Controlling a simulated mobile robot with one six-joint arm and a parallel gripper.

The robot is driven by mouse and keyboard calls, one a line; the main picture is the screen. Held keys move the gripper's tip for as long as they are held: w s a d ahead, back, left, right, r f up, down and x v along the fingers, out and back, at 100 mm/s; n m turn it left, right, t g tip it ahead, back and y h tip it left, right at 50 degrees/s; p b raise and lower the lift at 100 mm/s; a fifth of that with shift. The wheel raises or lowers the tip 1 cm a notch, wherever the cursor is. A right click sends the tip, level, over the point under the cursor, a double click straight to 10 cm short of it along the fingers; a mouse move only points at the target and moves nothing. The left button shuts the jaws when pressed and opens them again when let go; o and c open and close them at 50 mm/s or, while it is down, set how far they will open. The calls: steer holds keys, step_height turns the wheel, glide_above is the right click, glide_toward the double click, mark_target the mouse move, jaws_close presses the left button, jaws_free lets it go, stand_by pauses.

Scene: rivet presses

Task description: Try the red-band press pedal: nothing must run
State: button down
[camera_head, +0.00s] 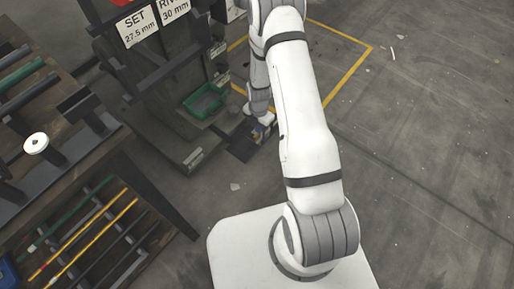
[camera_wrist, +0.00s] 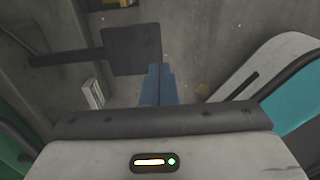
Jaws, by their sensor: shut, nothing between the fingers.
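The press (camera_head: 150,85) stands at upper left in the head view, with a bit of red (camera_head: 121,2) at the picture's top edge. A dark flat plate that looks like its pedal (camera_head: 240,149) lies low at the foot of the press. In the wrist view the pedal (camera_wrist: 132,50) is a dark square on a bar running left. My gripper (camera_wrist: 158,70) shows as blue fingers, shut together and empty, with their tips over or beside the pedal's right edge. I cannot tell whether they touch it. In the head view my gripper (camera_head: 264,128) is small and low beside the pedal.
Signs on the press read "SET 27.5 mm" (camera_head: 139,27) and "30 mm" (camera_head: 174,10). A green bin (camera_head: 206,100) sits at its base. A workbench (camera_head: 90,160) with rods stands at left. Yellow floor lines (camera_head: 350,75) lie behind my arm. Floor at right is clear.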

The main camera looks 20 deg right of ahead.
mark_target(258, 150)
step_height(258, 150, down, 14)
steer(key=b, duration=0.6)
